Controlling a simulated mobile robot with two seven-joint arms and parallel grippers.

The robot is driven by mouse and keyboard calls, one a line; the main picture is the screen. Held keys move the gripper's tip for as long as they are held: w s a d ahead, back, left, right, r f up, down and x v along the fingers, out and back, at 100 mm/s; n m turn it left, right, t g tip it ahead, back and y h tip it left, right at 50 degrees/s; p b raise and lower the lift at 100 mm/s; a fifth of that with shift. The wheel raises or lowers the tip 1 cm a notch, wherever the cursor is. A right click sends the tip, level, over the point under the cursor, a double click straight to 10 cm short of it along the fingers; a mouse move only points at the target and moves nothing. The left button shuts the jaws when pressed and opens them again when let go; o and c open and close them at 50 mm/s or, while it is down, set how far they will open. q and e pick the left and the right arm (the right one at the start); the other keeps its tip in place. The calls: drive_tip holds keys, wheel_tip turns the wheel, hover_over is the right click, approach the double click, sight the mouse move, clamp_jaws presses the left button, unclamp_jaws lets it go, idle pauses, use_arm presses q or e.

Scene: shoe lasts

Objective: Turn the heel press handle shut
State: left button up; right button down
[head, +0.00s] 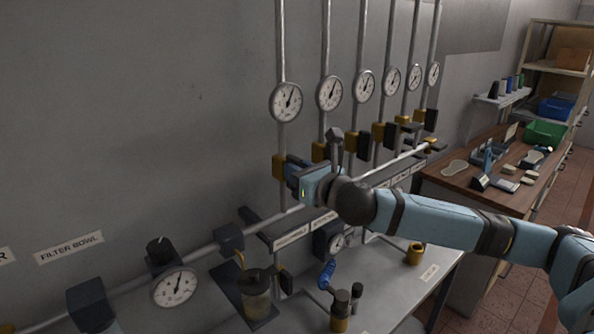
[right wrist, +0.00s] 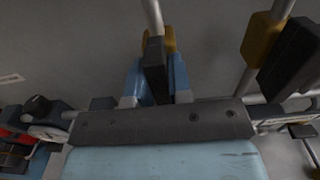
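The gripped valve is the leftmost in a row on the wall pipes, with a yellow body (head: 279,166) that also shows in the right wrist view (right wrist: 168,42). Its black handle (right wrist: 155,72) roughly follows the line of the pipe in the wrist view. My right gripper (head: 292,170) reaches it from the right. In the wrist view its two blue fingers (right wrist: 157,82) lie close on both sides of the handle, seemingly shut on it. The gripper hides most of this handle in the head view. The label plate (head: 291,236) below is too small to read surely. My left gripper is not in view.
The neighbouring valve handle (right wrist: 291,58) stands close on the right. Round gauges (head: 286,102) sit above the valves. A horizontal pipe (head: 200,252) runs below. A grey bench (head: 385,305) holds a blue-handled fitting (head: 326,275). A wooden table (head: 450,182) stands farther right.

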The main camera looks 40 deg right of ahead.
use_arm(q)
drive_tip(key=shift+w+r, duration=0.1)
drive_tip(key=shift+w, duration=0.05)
use_arm(e)
drive_tip(key=shift+m, duration=0.3)
drive_tip(key=shift+d+m, duration=0.15)
drive_tip(key=shift+m, duration=0.45)
drive_tip(key=m, duration=0.6)
drive_tip(key=shift+d+f, duration=0.15)
drive_tip(key=shift+d, duration=0.15)
use_arm(q)
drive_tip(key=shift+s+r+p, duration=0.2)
drive_tip(key=shift+p, duration=0.15)
use_arm(e)
drive_tip(key=shift+d+f+m, duration=0.1)
drive_tip(key=shift+f+m, duration=0.1)
drive_tip(key=shift+m, duration=2.3)
drive_tip(key=shift+d+f+m, duration=0.1)
drive_tip(key=shift+f+m, duration=0.05)
drive_tip(key=shift+m, duration=2.35)
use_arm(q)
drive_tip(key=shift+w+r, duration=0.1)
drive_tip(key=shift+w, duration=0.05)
